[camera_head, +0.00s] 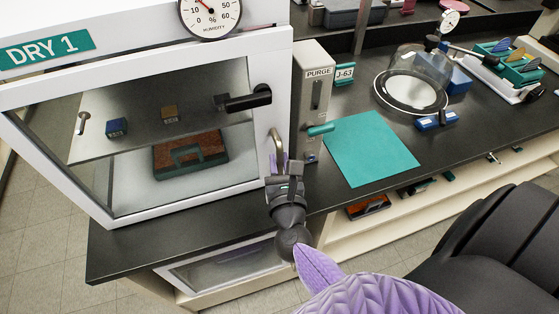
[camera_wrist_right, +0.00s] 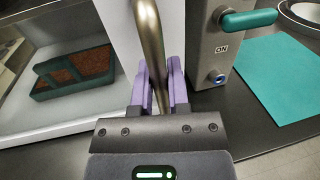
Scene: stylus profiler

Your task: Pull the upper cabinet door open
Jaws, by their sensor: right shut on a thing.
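The upper cabinet door (camera_head: 272,62), white-framed with a glass pane, fronts the dry cabinet on the counter, marked DRY 1. A curved brass handle (camera_head: 277,145) is on its right side, below a black latch lever (camera_head: 248,101). My right gripper (camera_head: 280,166) is at the lower part of this handle. In the right wrist view, its purple fingers (camera_wrist_right: 159,88) are shut around the handle bar (camera_wrist_right: 151,45). I see no clear gap at the door's edge. My left gripper is out of view.
A grey PURGE box (camera_head: 314,95) with a teal lever (camera_head: 320,129) stands close to the right of the handle. A teal mat (camera_head: 371,149) and a glass bell jar (camera_head: 420,75) are farther right. A lower cabinet (camera_head: 225,270) sits under the counter. The mat is bare.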

